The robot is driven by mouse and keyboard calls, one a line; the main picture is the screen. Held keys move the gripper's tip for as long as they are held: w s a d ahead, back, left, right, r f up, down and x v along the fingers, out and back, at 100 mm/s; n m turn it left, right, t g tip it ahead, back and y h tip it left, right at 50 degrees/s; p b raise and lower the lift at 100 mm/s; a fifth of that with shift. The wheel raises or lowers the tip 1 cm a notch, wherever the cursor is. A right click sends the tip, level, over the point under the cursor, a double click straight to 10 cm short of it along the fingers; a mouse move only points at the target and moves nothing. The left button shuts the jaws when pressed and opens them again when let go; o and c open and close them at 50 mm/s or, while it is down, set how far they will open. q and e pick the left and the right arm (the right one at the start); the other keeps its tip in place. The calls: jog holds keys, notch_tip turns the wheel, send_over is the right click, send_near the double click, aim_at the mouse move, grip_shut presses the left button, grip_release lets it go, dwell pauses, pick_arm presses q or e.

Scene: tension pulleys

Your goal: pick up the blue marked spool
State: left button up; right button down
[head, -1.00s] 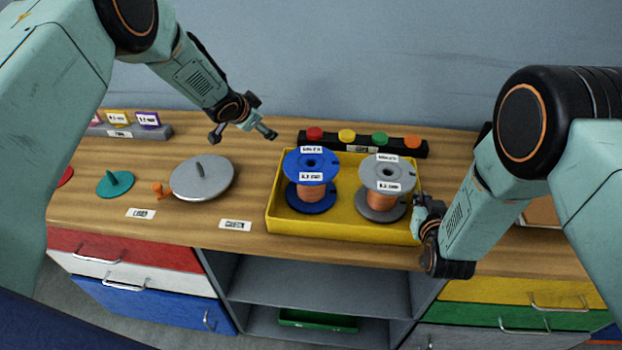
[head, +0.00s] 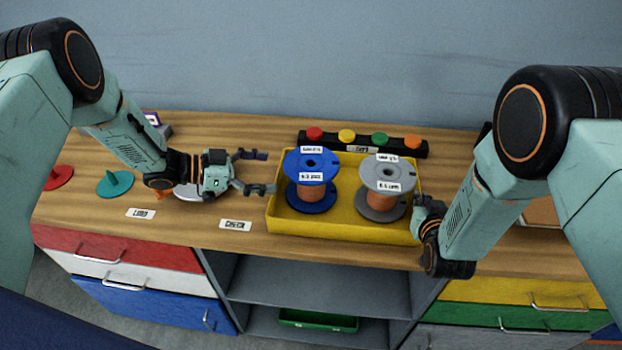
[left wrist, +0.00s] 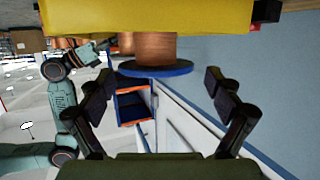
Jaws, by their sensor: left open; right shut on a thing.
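The blue marked spool (head: 311,166) stands upright in the left half of a yellow tray (head: 345,232). It has blue flanges, copper-coloured winding and white labels. A similar spool with grey flanges (head: 387,174) stands to its right. My left gripper (head: 264,173) is open and empty at the tray's left side, its fingers pointing at the blue spool with a gap between. In the left wrist view the blue spool (left wrist: 155,68) shows beyond the open fingers (left wrist: 158,84), partly hidden by the tray. My right gripper (head: 424,210) is shut on the tray's right edge; its fingertips are partly hidden.
A black block with coloured buttons (head: 363,144) stands behind the tray. A grey disc (head: 187,193) lies mostly hidden under my left gripper. A teal disc (head: 115,183) and a red disc (head: 58,176) lie further left. White label cards (head: 235,224) lie near the front edge.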

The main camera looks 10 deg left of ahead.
aim_at(311, 176)
pick_arm(q)
jog(key=x, duration=0.6)
jog(key=shift+s, duration=0.1)
jog(key=x, duration=0.4)
jog(key=shift+s+d+f, duration=0.15)
jog(key=shift+s+f, duration=0.1)
jog(key=shift+s, duration=0.05)
jog(key=shift+w+d+f, duration=0.15)
jog(key=shift+w+d, duration=0.2)
jog(key=shift+d, duration=0.15)
jog(key=shift+c, duration=0.2)
jog(key=c, duration=1.8)
